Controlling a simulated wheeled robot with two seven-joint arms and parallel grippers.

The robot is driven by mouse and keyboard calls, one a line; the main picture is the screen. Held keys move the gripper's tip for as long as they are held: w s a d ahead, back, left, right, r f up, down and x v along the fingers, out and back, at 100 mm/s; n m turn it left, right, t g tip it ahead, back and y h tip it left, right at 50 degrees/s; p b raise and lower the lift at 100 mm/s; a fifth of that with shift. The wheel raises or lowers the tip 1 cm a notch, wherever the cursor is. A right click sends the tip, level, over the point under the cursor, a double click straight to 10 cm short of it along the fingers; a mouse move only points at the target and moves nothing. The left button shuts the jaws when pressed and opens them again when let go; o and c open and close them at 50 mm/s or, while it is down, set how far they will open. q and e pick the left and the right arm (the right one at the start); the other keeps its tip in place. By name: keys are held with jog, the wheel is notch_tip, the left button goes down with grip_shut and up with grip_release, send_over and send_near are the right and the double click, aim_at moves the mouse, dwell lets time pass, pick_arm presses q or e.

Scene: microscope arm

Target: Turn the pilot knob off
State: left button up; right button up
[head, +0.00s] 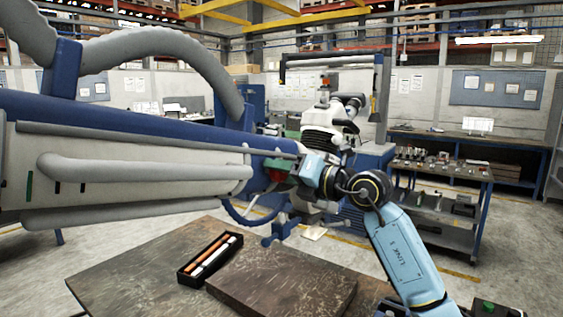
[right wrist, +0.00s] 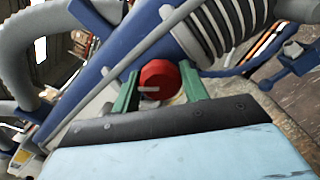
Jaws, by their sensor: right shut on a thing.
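The pilot knob (right wrist: 158,80) is a round red knob with a small pale mark on its face, on the blue and grey microscope arm (head: 120,125). In the right wrist view it sits between the two green fingers of my right gripper (right wrist: 160,77), one on each side. The right gripper is shut on it. In the head view my light-blue right arm comes from the lower right, and its gripper is at the arm's middle joint area, with a little red of the knob showing beside it. My left gripper is not in view.
A wooden table with a dark slab (head: 283,284) is below. A black tray (head: 210,258) with white and orange sticks lies on it. A thick grey hose (head: 160,45) arches at upper left. A shelf cart (head: 440,215) stands at the right, with open floor nearby.

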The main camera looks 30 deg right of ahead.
jog(key=m+p, duration=0.5)
jog(key=p, duration=0.1)
jog(key=shift+r, duration=0.2)
jog(key=shift+f+m+p, duration=0.2)
jog(key=shift+m+p, duration=0.8)
jog(key=shift+p, duration=0.45)
jog(key=o, duration=1)
jog(key=shift+b+v, duration=1.7)
jog(key=shift+v, duration=5.05)
